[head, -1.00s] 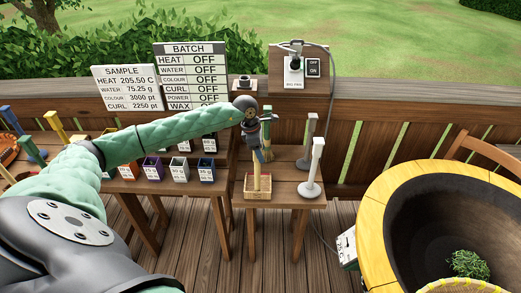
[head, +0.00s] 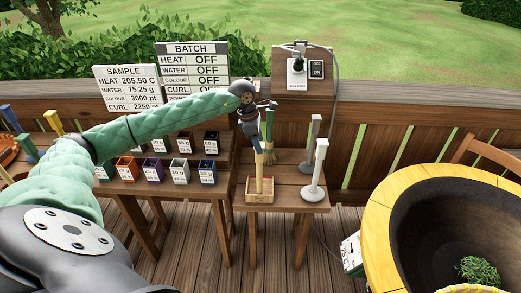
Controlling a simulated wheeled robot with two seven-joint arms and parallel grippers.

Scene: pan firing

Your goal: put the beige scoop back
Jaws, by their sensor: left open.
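The beige scoop (head: 259,166) stands upright, its handle pointing up, in a small wooden box (head: 260,194) on the low side table. Its lower end is hidden in the box. My left gripper (head: 257,142) is open and points down just above the top of the handle. I cannot tell whether its fingers touch the handle. My right gripper is not in view.
A green-handled brush (head: 271,145) stands close behind my left gripper. Several coloured tins (head: 181,170) line the left table. A large yellow-rimmed pan (head: 385,215) fills the lower right.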

